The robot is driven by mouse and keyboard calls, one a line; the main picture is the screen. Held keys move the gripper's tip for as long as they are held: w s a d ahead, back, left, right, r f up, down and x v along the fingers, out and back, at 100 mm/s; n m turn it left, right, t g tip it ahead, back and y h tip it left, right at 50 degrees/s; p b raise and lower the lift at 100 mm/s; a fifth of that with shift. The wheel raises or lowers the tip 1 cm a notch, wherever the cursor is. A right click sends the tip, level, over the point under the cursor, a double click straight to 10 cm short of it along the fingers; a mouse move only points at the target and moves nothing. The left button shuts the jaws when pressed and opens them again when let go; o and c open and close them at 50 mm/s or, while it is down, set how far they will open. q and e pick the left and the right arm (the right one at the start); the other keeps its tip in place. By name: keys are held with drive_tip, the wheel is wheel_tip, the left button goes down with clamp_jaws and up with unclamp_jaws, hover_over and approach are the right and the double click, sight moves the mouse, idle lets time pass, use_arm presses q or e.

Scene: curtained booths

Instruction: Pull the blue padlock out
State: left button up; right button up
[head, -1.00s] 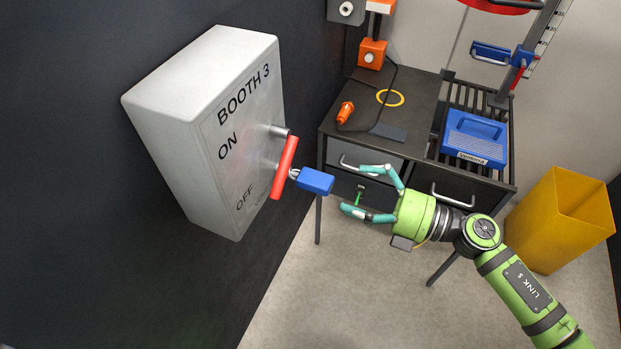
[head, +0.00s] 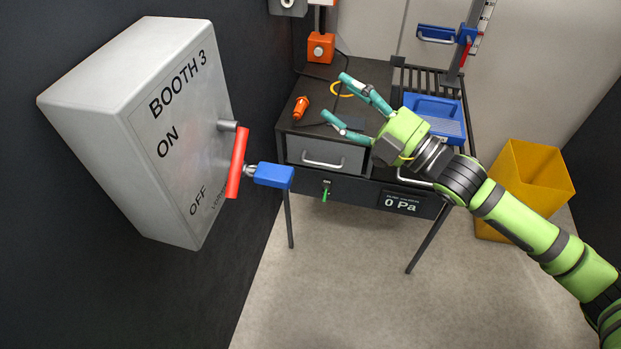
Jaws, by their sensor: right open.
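The blue padlock (head: 273,175) hangs at the red handle (head: 237,163) of the grey switch box (head: 130,130) marked BOOTH 3. Its metal shackle shows at the handle, and its body points right, away from the box. My right gripper (head: 335,98) is open and empty, up and to the right of the padlock and clear of it. Its teal fingers point left, in front of the dark table top. My left gripper is not in view.
A dark table (head: 300,110) with drawers stands behind my right gripper, bearing an orange object (head: 301,107), a yellow ring and a blue case (head: 440,112). A green key-like piece (head: 325,191) shows on its front. A yellow bin (head: 535,180) stands at right. The floor in front is clear.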

drive_tip(key=s+a+f+m+g+h+b, duration=0.1)
drive_tip(key=s+a+f+m+g+b, duration=0.1)
drive_tip(key=a+f+m+g, duration=0.25)
use_arm(q)
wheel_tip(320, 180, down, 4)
drive_tip(key=b, duration=0.1)
use_arm(e)
drive_tip(key=g, duration=0.5)
approach(278, 172)
drive_tip(key=a, duration=0.1)
drive_tip(key=w+a, duration=0.1)
drive_tip(key=a+f, duration=0.1)
drive_tip(key=shift+w+a+n+h, duration=0.25)
drive_tip(key=shift+h, duration=0.05)
drive_tip(key=shift+s+a, duration=0.15)
drive_tip(key=shift+s, duration=0.05)
drive_tip(key=shift+a+p, duration=0.3)
drive_tip(key=shift+a, duration=0.05)
drive_tip(key=p+x, duration=0.2)
drive_tip(key=x, duration=0.3)
drive_tip(key=shift+p, duration=0.35)
drive_tip(key=shift+w+a+f, duration=0.25)
drive_tip(key=shift+a+f, duration=0.1)
drive_tip(key=shift+a, duration=0.15)
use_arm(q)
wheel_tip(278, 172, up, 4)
use_arm(e)
drive_tip(key=shift+w, duration=0.1)
drive_tip(key=c, duration=1.3)
